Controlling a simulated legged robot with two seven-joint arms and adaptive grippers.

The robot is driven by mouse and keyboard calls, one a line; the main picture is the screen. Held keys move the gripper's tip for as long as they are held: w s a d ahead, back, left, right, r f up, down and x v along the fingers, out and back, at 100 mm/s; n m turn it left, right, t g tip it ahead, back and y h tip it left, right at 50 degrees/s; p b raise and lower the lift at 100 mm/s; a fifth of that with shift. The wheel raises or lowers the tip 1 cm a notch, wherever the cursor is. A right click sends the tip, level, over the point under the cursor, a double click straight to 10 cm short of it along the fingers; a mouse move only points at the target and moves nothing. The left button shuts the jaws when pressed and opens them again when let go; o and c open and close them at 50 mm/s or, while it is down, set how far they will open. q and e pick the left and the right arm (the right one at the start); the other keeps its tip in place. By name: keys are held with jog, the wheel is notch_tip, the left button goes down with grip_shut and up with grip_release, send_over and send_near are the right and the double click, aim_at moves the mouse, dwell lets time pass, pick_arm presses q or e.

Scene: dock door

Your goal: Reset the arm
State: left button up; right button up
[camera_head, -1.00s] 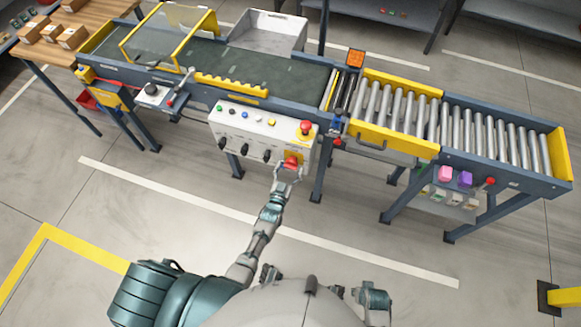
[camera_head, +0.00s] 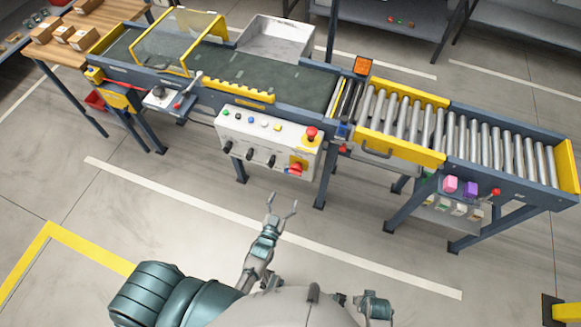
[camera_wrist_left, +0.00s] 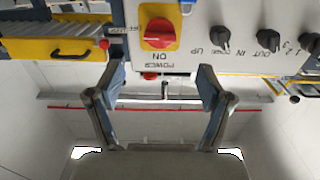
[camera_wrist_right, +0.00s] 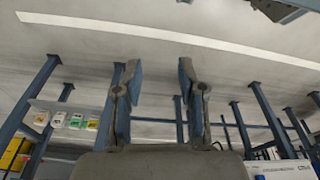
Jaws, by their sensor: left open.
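My left gripper (camera_head: 283,205) is open and empty, in front of and below the white control panel (camera_head: 265,143). In the left wrist view its two fingers (camera_wrist_left: 161,85) are spread apart with nothing between them. The red power knob on its yellow plate (camera_wrist_left: 160,35) is above the fingers in that view, apart from them. The same red knob (camera_head: 295,169) is at the panel's lower right in the head view. My right gripper (camera_wrist_right: 158,72) is open and empty in the right wrist view, with floor and table legs beyond it.
The panel has a red stop button (camera_head: 311,133) and several black knobs. A belt conveyor (camera_head: 290,83) runs behind it, with rollers (camera_head: 480,140) to the right. The floor before the panel is clear.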

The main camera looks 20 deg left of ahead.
pick_arm(q)
jog(key=s+a+f+m+g+p, duration=0.1)
jog(key=s+f+g+p, duration=0.1)
jog(key=s+f+g, duration=1)
jog(key=s+a+f+g, duration=0.2)
jog(key=s+f, duration=0.2)
jog(key=s, duration=0.3)
jog(key=s+a+f+g+p, duration=0.1)
jog(key=s+a+f+g, duration=0.1)
jog(key=s+f, duration=0.3)
jog(key=s, duration=0.3)
jog(key=shift+s+m, duration=0.2)
jog(key=shift+m, duration=0.1)
pick_arm(e)
jog(key=s+f, duration=0.4)
jog(key=f, duration=0.4)
jog(key=shift+d, duration=0.25)
